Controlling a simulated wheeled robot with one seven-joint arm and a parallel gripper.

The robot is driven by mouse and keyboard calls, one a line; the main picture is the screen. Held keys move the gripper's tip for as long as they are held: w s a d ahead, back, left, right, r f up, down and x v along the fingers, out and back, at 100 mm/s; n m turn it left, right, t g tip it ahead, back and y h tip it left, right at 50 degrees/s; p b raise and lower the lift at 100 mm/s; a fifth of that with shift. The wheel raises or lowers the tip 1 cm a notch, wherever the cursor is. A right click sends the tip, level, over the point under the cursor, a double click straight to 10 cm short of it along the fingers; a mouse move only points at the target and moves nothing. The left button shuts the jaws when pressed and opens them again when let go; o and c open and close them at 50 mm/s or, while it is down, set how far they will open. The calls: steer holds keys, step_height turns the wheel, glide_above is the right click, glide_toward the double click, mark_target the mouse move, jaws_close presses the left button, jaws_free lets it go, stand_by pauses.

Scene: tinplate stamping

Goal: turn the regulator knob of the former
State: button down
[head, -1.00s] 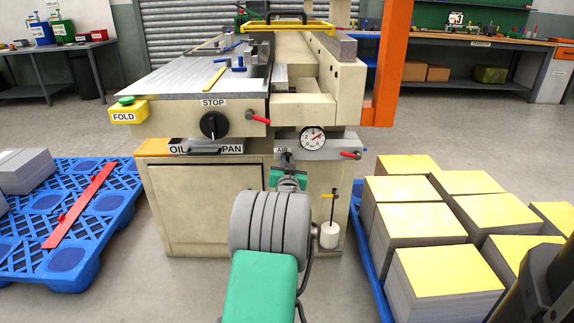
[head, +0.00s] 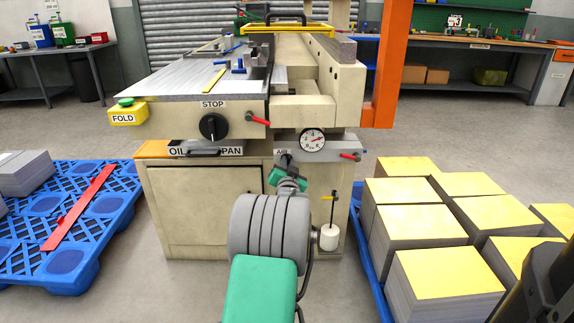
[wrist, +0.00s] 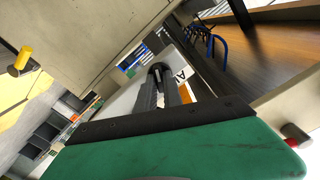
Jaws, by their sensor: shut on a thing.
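The former (head: 210,205) is a large cream machine in the middle of the head view. Its small dark regulator knob (head: 281,154) sits on the front below the AIR label, left of the round pressure gauge (head: 312,141). My gripper (head: 285,164) reaches the knob from the front and is shut on it, rolled over to one side. In the wrist view the dark knob (wrist: 157,71) shows between the fingertips of my gripper (wrist: 160,82), with part of the AIR label beside it. The fingers hide part of the knob.
A yellow-handled valve (head: 330,197) is low on the right. A blue pallet (head: 75,225) stands left; stacks of yellow-topped sheets (head: 445,270) stand close on the right.

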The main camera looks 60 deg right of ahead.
steer(key=c, duration=1.5)
jaws_free()
steer(key=p+v, duration=0.2)
steer(key=v, duration=0.5)
steer(key=shift+s+a, duration=0.15)
steer(key=shift+a, duration=0.2)
